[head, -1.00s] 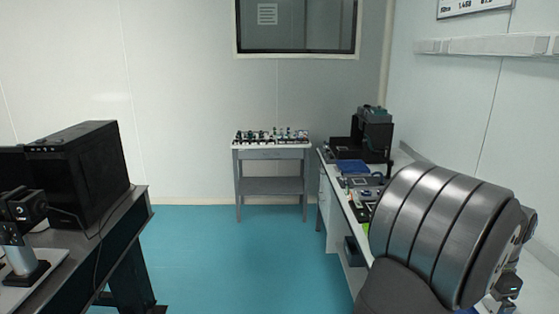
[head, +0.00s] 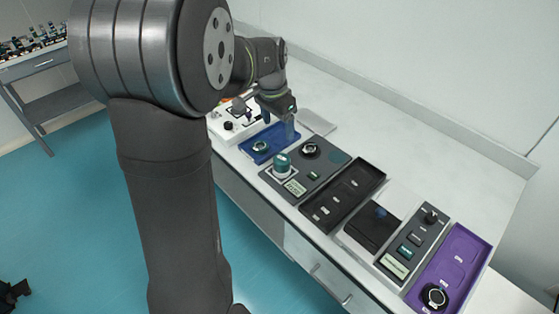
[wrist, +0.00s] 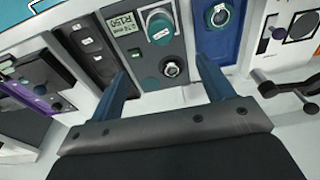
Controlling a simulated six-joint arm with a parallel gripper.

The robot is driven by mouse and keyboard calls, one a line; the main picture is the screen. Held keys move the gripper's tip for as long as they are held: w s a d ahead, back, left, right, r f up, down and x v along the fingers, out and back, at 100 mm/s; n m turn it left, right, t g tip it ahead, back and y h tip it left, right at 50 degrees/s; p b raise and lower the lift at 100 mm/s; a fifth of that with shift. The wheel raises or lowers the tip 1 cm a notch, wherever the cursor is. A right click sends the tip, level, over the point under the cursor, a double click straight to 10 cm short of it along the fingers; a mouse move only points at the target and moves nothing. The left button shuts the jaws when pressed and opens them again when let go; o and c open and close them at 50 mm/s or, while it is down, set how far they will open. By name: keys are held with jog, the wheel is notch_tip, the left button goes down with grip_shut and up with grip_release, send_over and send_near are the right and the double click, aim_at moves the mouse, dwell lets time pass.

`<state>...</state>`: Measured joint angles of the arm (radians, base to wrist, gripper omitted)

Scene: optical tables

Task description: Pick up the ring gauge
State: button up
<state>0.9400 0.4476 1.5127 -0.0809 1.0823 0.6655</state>
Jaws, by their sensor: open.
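Several ring-like pieces are in view, and I cannot tell for sure which is the ring gauge. A teal-and-silver ring (head: 260,147) lies in the blue tray (head: 251,155); it also shows at the top of the wrist view (wrist: 219,15). A dark ring with a pale centre (head: 434,296) lies in the purple tray (head: 444,259). A dark round fitting (head: 311,150) sits on the grey panel, and shows between my fingers in the wrist view (wrist: 171,69). My gripper (wrist: 161,64) is open and empty above the bench, near the grey panel and blue tray.
The grey panel (head: 322,171) also bears a teal-capped cylinder (head: 282,162) and a small display. A black tray (head: 345,195), a dark box (head: 372,227) and a second instrument panel (head: 415,243) stand towards the purple tray. The bench back (head: 420,165) is clear along the wall.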

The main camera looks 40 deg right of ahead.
aim_at(282, 158)
jog(key=f, duration=0.5)
jog(key=d+f, duration=0.1)
jog(key=f, duration=0.4)
jog(key=d+f, duration=0.1)
jog(key=f, duration=0.5)
jog(key=shift+w, duration=0.1)
jog(key=shift+r, duration=0.1)
jog(key=c, duration=1.3)
